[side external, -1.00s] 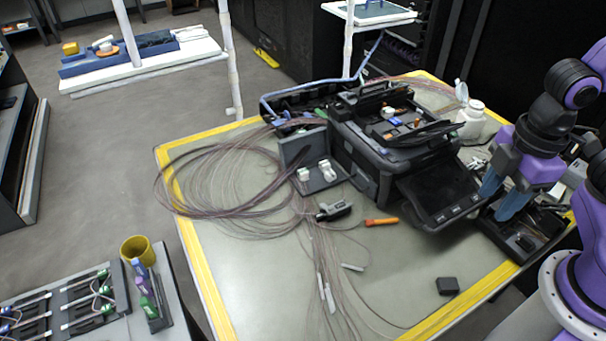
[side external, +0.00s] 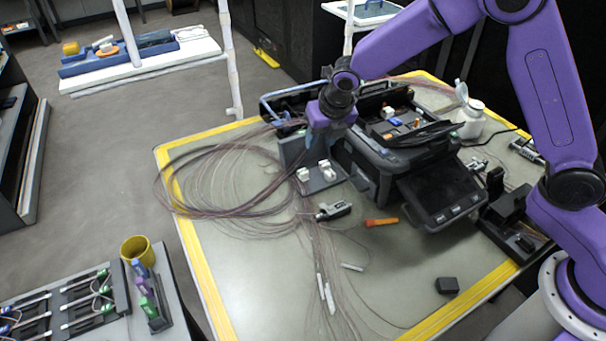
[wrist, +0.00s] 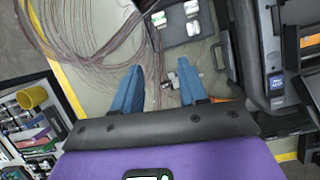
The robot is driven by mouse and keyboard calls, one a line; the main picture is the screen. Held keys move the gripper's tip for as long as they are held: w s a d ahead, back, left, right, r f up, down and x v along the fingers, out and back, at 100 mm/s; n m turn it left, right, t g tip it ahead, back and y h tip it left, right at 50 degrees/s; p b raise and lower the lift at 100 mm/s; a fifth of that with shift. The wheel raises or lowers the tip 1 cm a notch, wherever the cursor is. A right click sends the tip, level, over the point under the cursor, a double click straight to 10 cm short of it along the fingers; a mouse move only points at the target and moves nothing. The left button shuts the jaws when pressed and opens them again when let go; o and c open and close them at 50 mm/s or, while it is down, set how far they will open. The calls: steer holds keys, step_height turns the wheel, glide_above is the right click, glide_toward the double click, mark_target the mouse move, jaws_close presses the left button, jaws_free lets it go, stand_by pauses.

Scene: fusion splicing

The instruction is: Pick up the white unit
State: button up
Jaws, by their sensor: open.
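Small white units sit on a dark grey plate (side external: 318,184) with an upright back panel, left of the splicer. One white unit (side external: 303,174) is at the left and another, rounder white unit (side external: 327,168) is at the right; I cannot tell which one the task means. In the wrist view, white units (wrist: 192,28) show on the plate beyond my fingertips. My gripper (side external: 316,143) is above the plate, pointing down, with its blue fingers apart. In the wrist view the gap between the fingertips (wrist: 162,78) holds nothing gripped.
The black splicer (side external: 410,160) stands close to the right of the plate. Looped thin cables (side external: 215,185) spread to the left and front. A grey-black tool (side external: 334,210) and an orange tool (side external: 381,222) lie in front. The front right of the table is mostly clear.

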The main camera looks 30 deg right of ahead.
steer(key=w+f+n, duration=0.1)
steer(key=w+n, duration=0.1)
glide_above(302, 170)
steer(key=s, duration=0.3)
steer(key=f, duration=1.2)
steer(key=shift+w, duration=0.25)
steer(key=shift+x, duration=2.4)
steer(key=shift+w+r, duration=0.1)
steer(key=shift+w, duration=0.1)
jaws_close()
